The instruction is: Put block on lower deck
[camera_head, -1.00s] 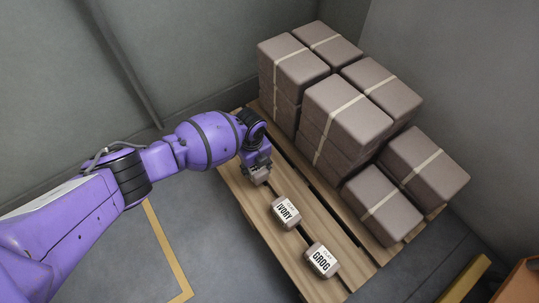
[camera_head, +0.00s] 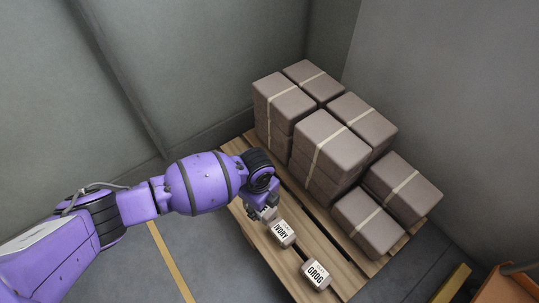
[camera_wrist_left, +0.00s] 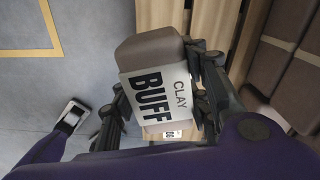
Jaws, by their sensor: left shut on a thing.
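My right gripper is not in view. I cannot make out a lower deck.
Several strapped brown packs (camera_head: 332,143) are stacked on the pallet's far side. Grey walls (camera_head: 430,80) stand behind. A yellow line (camera_head: 170,260) marks the floor at left. A yellow bar (camera_head: 452,284) and an orange-brown thing (camera_head: 508,284) are at lower right.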

